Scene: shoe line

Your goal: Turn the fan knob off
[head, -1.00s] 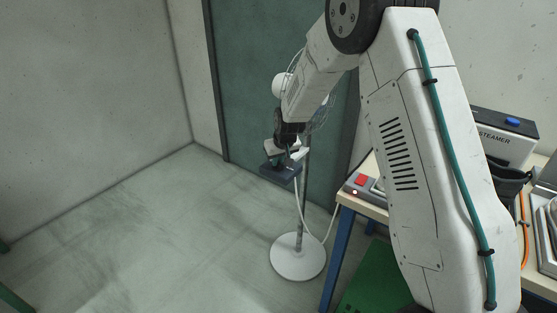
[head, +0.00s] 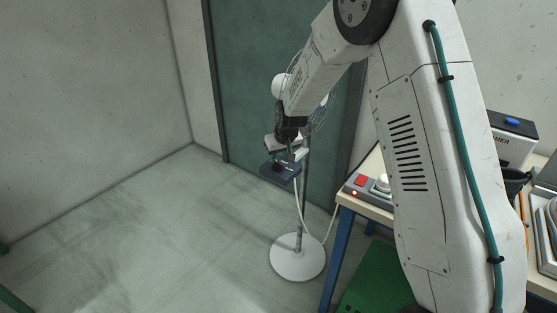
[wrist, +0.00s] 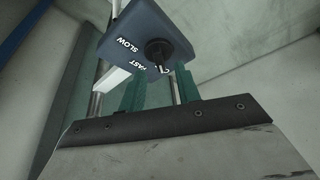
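The fan stands on a round white base (head: 297,258) with a grey pole; its wire cage and head are partly hidden behind my arm. A dark blue control box (head: 279,173) is on the pole. In the wrist view the box (wrist: 190,30) shows white words SLOW and FAST and a black round knob (wrist: 158,50). Another mark below the knob is partly hidden. I cannot tell if a finger touches the box. The knob's setting is unclear.
A workbench (head: 366,207) with a grey control panel (head: 362,187) bearing a red button stands to the right. A steamer (head: 512,137) sits farther right. A green door is behind the fan. The floor (head: 150,240) left of the fan is clear.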

